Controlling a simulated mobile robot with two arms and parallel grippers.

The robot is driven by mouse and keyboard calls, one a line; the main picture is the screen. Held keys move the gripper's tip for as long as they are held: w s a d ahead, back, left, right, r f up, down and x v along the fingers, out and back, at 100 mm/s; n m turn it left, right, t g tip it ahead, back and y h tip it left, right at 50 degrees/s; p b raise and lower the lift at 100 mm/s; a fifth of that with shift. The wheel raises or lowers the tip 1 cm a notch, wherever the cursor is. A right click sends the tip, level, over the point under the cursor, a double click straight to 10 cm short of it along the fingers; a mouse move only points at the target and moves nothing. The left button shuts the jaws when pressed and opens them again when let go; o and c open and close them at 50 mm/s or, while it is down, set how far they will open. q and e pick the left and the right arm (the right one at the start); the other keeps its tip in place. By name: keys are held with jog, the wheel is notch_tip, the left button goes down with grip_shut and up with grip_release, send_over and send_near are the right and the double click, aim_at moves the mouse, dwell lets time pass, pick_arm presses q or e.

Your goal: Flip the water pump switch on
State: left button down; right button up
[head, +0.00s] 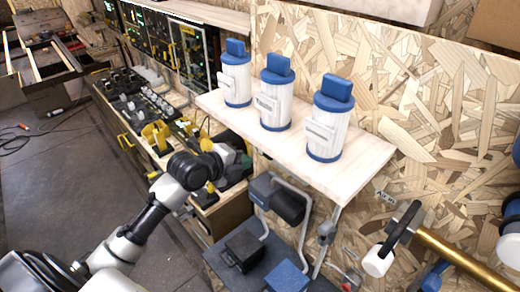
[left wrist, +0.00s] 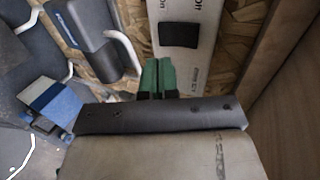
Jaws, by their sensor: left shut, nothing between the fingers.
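In the left wrist view, a pale panel (left wrist: 196,72) with partly cut-off lettering is mounted on the chipboard wall. A black rectangular piece (left wrist: 179,35), which looks like a switch, sits on it. Whether it is on or off cannot be told. My left gripper (left wrist: 157,76) has green fingers, shut and empty, pointing at the panel's lower left part, below the black piece. Contact cannot be judged. In the head view, my left gripper (head: 243,163) is by the wall, left of the shelf and partly hidden by my wrist. The panel cannot be made out there. My right gripper is not in view.
A wooden shelf (head: 370,160) holds three white canisters with blue lids (head: 328,125). Below it are a dark pump-like unit (head: 276,199) with pipes and a blue box (head: 287,277). A brass rod (head: 455,252) juts out at right. A cluttered workbench (head: 145,140) stands at left.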

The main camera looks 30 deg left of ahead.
aim_at(266, 156)
pick_arm(q)
jog(key=r+p+x, duration=0.1)
jog(key=p+x, duration=0.1)
jog(key=x, duration=0.4)
jog(key=shift+w, duration=0.3)
jog(key=t+b, duration=0.1)
jog(key=b, duration=0.3)
jog(key=f+t+b, duration=0.1)
jog(key=b, duration=0.3)
jog(key=shift+w+d+t+h, duration=0.1)
jog(key=shift+t+h, duration=0.2)
jog(key=shift+h, duration=0.1)
jog(key=shift+r, duration=0.35)
jog(key=shift+f, duration=0.1)
